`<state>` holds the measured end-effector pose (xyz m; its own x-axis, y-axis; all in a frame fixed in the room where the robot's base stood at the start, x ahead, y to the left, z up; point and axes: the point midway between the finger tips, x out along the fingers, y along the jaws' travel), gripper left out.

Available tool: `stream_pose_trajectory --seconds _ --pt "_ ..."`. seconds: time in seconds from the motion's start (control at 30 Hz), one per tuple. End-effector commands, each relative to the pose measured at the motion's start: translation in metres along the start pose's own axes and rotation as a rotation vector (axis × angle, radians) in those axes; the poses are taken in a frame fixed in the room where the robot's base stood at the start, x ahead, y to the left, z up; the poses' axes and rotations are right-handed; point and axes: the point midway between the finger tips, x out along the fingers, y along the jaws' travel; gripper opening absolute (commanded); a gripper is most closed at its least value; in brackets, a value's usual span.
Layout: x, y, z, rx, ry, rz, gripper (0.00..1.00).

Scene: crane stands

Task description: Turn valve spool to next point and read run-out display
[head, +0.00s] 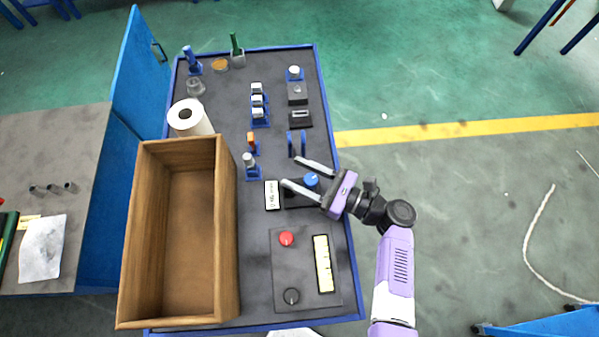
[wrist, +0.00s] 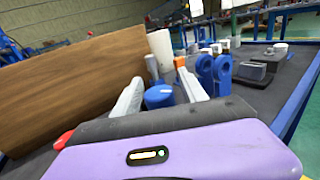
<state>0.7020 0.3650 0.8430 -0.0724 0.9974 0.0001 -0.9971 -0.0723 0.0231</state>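My gripper (head: 292,172) is over the right half of the bench, its two grey fingers spread apart. A round blue knob (head: 311,179) on a dark box lies between the fingers in the head view. The knob also shows between the fingers in the wrist view (wrist: 158,96); I cannot tell whether either finger touches it. A white display plate (head: 271,195) with dark marks, too small to read, is beside the box. Two blue upright stands (head: 297,145) are just beyond the gripper. White cylindrical parts (head: 257,100) sit in blue holders farther back. I cannot tell which part is the valve spool.
A deep wooden box (head: 228,235) stands at the left of the bench, with a white paper roll (head: 187,115) behind it. A dark panel with a red button (head: 286,239) and yellowish strip (head: 323,263) lies in front. Small dark boxes (head: 300,118) stand behind the stands.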

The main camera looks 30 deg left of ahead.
Motion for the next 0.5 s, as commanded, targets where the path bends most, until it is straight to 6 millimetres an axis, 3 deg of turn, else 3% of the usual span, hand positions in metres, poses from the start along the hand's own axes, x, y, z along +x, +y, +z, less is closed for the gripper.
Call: stream_pose_trajectory --seconds 0.33,0.5 --pt "-0.002 0.0 -0.001 0.0 0.0 -0.002 0.52" --pt "-0.021 -0.001 -0.001 -0.002 -0.001 -0.004 0.52"
